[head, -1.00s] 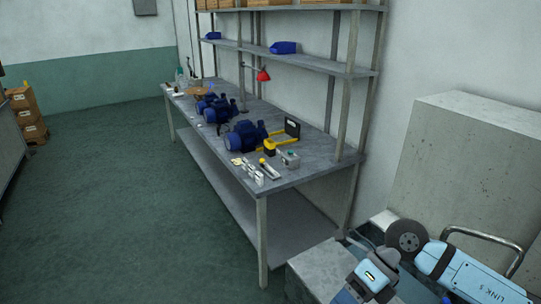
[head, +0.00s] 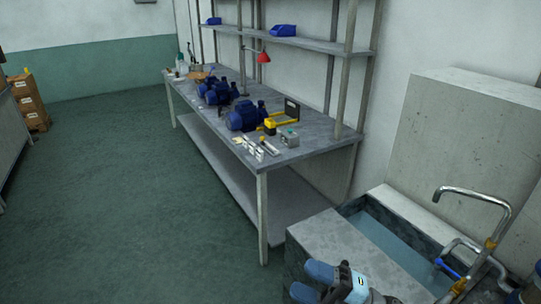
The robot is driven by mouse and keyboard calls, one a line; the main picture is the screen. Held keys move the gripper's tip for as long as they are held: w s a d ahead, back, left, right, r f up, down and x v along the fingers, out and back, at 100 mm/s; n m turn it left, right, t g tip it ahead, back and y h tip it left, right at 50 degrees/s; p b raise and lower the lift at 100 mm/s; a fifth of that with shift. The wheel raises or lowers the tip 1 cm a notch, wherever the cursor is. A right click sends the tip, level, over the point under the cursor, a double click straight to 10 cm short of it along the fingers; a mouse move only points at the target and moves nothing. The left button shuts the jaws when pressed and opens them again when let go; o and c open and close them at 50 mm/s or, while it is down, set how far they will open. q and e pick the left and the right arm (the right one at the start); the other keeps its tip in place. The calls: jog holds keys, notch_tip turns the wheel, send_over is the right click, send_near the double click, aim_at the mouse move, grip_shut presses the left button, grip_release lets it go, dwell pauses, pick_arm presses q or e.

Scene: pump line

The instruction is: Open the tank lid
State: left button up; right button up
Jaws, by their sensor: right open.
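The tank (head: 294,258) stands at the lower right, with grey-blue water (head: 385,240) visible in its open part. A flat pale grey slab (head: 335,236) lies over the front part of its top; it looks like the lid, but I cannot be sure. My right gripper (head: 311,282) is at the bottom edge of the picture, over or beside the slab's front left part. Its two blue fingers are apart and point left, with nothing seen between them. Whether they touch the slab cannot be told. My left gripper is not in view.
A curved metal pipe (head: 475,195) with a blue valve handle (head: 448,268) rises at the tank's right. A tall grey concrete block (head: 460,150) stands behind. A workbench (head: 215,118) with blue pumps (head: 243,116) is left of the tank. The green floor at left is clear.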

jog(key=w+d+f+m+t+h+b, duration=0.2)
jog(key=d+f+m+t+h, duration=0.3)
jog(key=f+m+t+h, duration=0.65)
pick_arm(q)
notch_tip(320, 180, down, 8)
jog(key=b, duration=0.3)
pick_arm(e)
jog(key=s+d+f+m+g+h+p, duration=0.1)
jog(key=s+d+f+m+g+h, duration=0.25)
jog(key=s+f+m, duration=0.55)
jog(key=s+d+f+m+g+h+p, duration=0.1)
jog(key=s+d+f+m+g+h, duration=0.25)
jog(key=f+m, duration=0.6)
pick_arm(q)
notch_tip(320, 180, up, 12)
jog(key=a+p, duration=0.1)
jog(key=p, duration=1.1)
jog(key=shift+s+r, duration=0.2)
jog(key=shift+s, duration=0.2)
pick_arm(e)
notch_tip(320, 180, up, 9)
jog(key=n, duration=0.3)
jog(key=shift+s+d+r, duration=0.2)
jog(key=shift+s+d, duration=0.1)
jog(key=shift+d, duration=0.1)
